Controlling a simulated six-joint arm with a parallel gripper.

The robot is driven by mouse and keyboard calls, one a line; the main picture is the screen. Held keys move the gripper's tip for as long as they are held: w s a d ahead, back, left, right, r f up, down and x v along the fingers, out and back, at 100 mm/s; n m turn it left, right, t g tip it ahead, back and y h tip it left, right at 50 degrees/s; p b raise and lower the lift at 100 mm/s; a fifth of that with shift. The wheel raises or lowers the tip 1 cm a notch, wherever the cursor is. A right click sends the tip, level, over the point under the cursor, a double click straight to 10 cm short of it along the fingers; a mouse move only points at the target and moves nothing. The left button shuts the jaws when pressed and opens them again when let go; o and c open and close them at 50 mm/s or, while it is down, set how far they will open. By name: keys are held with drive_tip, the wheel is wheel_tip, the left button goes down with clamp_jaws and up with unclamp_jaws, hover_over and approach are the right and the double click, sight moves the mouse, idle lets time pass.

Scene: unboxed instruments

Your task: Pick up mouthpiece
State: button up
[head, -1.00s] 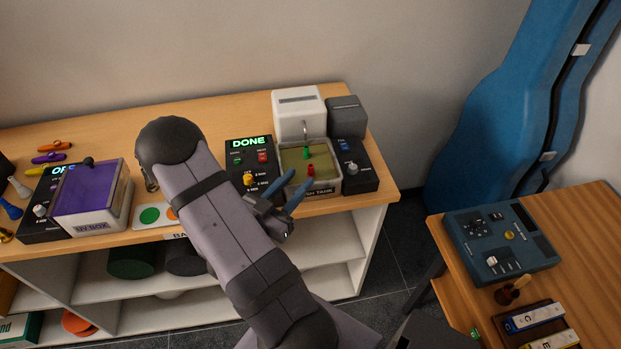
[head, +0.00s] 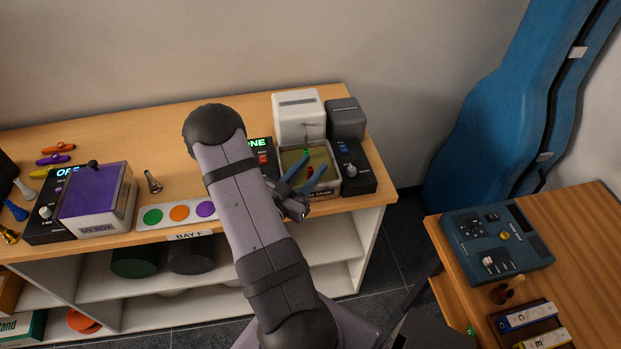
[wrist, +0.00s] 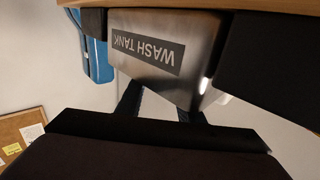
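A small silver mouthpiece (head: 152,181) stands on the shelf top between the purple-lidded UV box and the row of coloured dots. More mouthpiece-like pieces, white (head: 24,188), blue (head: 16,211) and gold (head: 9,235), are at the far left. The wash tank (head: 325,187) holds a red piece (head: 309,173) and a green piece (head: 306,154); I cannot tell what they are. My gripper (head: 315,164) is open and empty, its blue fingers apart at the tank's front. The wrist view shows the tank's labelled front (wrist: 150,52) close beyond the fingers.
A UV box (head: 94,205) stands left. The dotted strip (head: 178,213) lies at the shelf's front edge. A DONE panel (head: 262,152) is partly behind my arm. A dark control box (head: 353,168) adjoins the tank. A side table (head: 560,235) stands right.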

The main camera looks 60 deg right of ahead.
sight(310, 168)
clamp_jaws()
drive_tip(key=shift+r, duration=0.15)
idle(0.4)
drive_tip(key=shift+r+b, duration=0.55)
drive_tip(key=shift+r, duration=4.3)
